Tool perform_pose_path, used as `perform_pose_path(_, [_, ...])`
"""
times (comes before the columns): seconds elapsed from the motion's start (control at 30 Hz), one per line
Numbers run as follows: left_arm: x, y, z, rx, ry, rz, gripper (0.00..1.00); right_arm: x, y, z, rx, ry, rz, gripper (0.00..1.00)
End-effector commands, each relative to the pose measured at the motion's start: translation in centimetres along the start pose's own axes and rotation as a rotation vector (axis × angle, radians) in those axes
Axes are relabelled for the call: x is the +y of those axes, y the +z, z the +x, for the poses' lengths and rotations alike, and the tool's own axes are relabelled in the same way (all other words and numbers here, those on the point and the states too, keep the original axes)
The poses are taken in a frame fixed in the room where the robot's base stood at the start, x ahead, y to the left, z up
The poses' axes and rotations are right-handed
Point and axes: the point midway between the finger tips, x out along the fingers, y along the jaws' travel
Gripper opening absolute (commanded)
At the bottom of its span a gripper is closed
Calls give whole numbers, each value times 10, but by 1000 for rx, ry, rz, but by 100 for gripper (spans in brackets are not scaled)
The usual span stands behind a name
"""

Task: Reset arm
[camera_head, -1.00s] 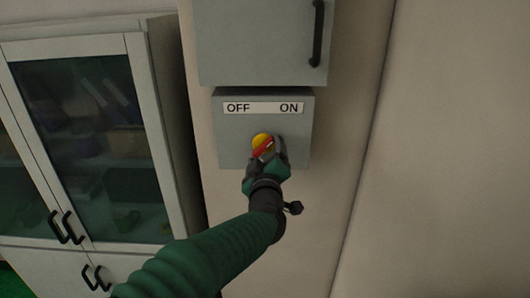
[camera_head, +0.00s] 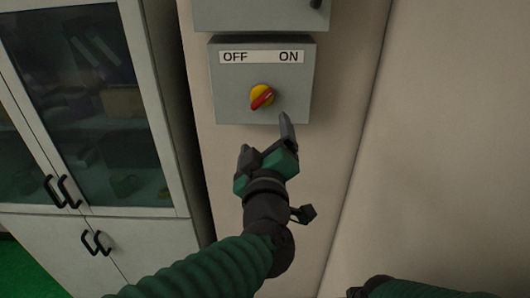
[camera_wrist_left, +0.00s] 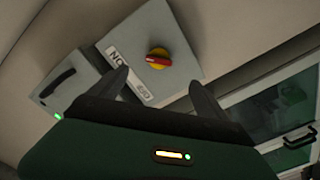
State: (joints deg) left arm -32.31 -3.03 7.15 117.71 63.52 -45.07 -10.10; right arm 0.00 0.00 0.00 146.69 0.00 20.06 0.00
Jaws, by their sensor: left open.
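A grey switch box (camera_head: 232,110) with an OFF/ON label (camera_head: 261,57) is on the wall in the head view. Its rotary switch (camera_head: 262,97) has a red handle on a yellow round base, and the handle is tilted, its upper end to the right. My left gripper (camera_head: 266,136) is below and in front of the switch, open and empty, apart from the handle. The left wrist view shows the switch (camera_wrist_left: 158,58) beyond the two spread fingers (camera_wrist_left: 160,85). My right gripper is not in view; a bit of dark green arm shows at the bottom right.
Another grey box (camera_head: 260,14) with a black handle is just above the switch box. A glass-door cabinet (camera_head: 85,110) with black handles stands at the left. Bare wall (camera_head: 450,140) fills the right side.

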Motion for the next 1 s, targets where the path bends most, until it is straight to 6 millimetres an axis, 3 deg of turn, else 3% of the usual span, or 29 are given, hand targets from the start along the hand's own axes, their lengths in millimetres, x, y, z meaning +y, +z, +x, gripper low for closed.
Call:
perform_pose_path(0.13, [0, 1, -17, -2, 0, -1, 87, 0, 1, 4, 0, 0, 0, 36])
perform_pose_path(0.43, [0, 1, -19, -2, -1, 1, 87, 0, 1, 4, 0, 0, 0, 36])
perform_pose_path(0.57, [-25, 20, -10, -49, 3, 61, 87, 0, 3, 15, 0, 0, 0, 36])
perform_pose_path(0.67, [-79, 61, 1, -180, -3, 187, 87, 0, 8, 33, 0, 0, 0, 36])
perform_pose_path(0.77, [-157, 110, -1, -370, -48, 330, 87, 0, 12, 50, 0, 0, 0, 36])
perform_pose_path(0.87, [-237, 149, -20, -567, -123, 439, 87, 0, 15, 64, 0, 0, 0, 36])
perform_pose_path(1.0, [-348, 188, -73, -844, -264, 550, 87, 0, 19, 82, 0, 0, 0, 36])
